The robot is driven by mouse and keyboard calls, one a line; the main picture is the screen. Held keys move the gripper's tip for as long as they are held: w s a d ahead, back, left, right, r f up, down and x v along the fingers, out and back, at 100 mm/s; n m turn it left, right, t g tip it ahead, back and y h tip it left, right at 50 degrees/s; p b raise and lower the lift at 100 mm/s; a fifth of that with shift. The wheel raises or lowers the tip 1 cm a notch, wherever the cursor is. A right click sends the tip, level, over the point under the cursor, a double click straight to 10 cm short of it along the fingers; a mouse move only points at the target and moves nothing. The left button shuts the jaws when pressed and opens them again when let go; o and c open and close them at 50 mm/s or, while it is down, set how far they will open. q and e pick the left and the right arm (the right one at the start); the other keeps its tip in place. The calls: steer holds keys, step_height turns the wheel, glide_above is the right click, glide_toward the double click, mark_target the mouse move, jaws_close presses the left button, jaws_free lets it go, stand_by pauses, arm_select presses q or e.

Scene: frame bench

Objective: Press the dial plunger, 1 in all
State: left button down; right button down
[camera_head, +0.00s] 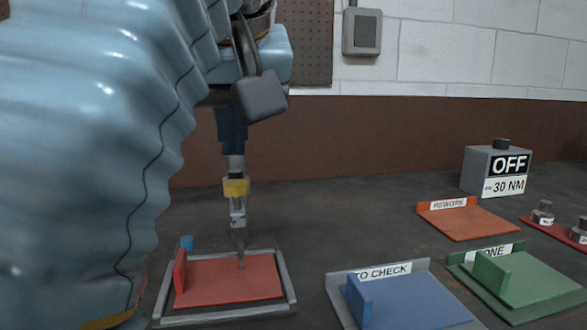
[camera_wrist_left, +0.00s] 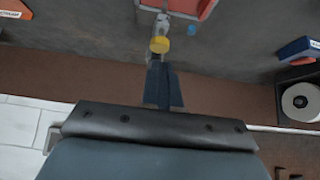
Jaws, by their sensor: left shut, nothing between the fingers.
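A slim upright metal piece with a round yellow cap (camera_head: 236,187), which looks like the dial plunger, stands over the red plate (camera_head: 262,290) in its grey frame. Its thin lower tip meets or nearly meets the plate. My left gripper (camera_head: 234,163) is shut and points straight down at the yellow cap. In the left wrist view its fingers end at the yellow cap (camera_wrist_left: 160,45). I cannot tell whether they touch it or whether it is pressed in. A small blue knob (camera_head: 186,242) stands behind the frame's left corner. My right gripper is not in view.
A blue "TO CHECK" tray (camera_head: 440,279), a green "DONE" tray (camera_head: 535,283) and an orange "REWORK" plate (camera_head: 470,222) lie to the right. A grey "OFF" box (camera_head: 478,171) stands at the back right. The bench (camera_head: 330,215) between is clear.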

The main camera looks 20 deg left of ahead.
arm_select(q)
steer(key=shift+w+a, duration=0.1)
steer(key=shift+w, duration=0.1)
